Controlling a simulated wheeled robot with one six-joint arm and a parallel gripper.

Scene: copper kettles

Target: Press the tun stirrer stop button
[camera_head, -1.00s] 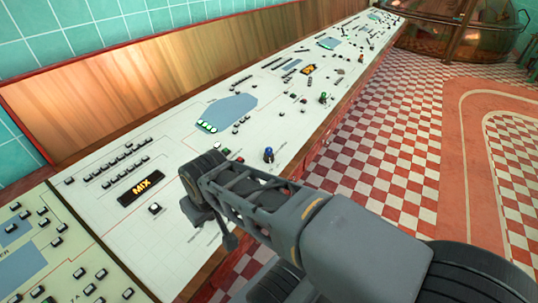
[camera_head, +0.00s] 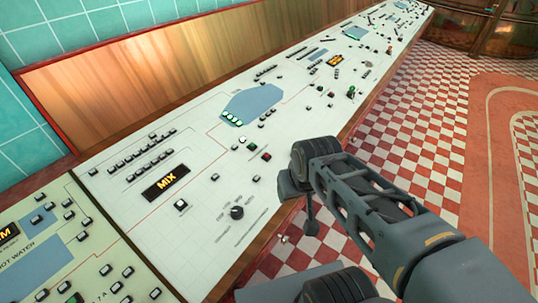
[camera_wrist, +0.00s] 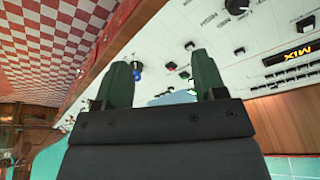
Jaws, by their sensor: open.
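A small red button (camera_head: 266,157) sits on the white sloping panel beside a green button (camera_head: 251,147). It is probably the stop button, but its label is too small to read.
A black rotary knob (camera_head: 237,212) and a MIX display (camera_head: 165,182) are on the panel to the left. A blue knob (camera_wrist: 138,69) shows beside one finger in the wrist view. The checkered floor (camera_head: 400,150) is clear to the right.

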